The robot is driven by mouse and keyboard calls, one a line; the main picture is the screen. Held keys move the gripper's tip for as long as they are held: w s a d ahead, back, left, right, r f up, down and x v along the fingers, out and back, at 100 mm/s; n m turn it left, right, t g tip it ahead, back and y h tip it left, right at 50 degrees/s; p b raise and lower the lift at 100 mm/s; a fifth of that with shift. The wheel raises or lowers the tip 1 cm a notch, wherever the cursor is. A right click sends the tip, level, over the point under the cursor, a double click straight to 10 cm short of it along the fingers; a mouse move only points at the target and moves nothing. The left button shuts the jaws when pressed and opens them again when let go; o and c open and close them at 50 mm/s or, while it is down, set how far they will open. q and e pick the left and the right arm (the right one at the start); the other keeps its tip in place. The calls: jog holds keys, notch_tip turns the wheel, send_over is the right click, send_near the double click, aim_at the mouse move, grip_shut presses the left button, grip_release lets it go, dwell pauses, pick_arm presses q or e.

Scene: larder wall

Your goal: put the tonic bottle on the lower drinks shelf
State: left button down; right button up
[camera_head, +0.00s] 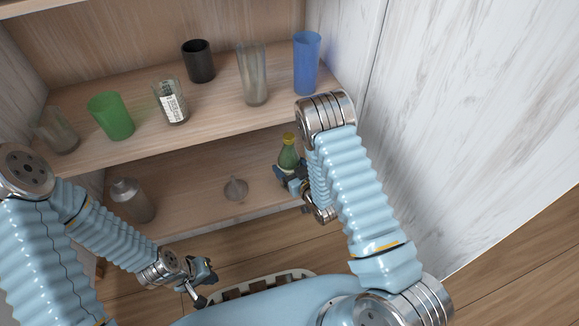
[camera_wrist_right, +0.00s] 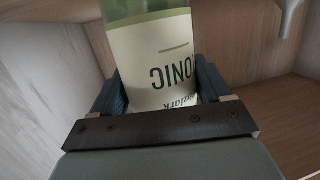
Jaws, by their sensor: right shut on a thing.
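The tonic bottle (camera_head: 288,155) is green with a yellow cap and stands upright at the right end of the lower shelf (camera_head: 190,196). Its pale label with "TONIC" fills the middle of the right wrist view (camera_wrist_right: 158,60). My right gripper (camera_head: 291,178) is shut on the bottle, with a dark finger on each side of the label. I cannot tell whether the bottle's base touches the shelf, as the gripper hides it. My left gripper (camera_head: 203,280) is empty, low in front of the shelves; its finger gap is not clear.
The upper shelf holds a green cup (camera_head: 111,116), a black cup (camera_head: 198,61), a blue glass (camera_head: 306,63) and clear glasses. A pale wall (camera_head: 440,110) bounds the right.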

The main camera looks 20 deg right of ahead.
jog(key=shift+f, duration=0.1)
jog(key=o, duration=1.7)
jog(key=shift+r, duration=0.25)
jog(key=p+v, duration=0.1)
jog(key=v, duration=1.1)
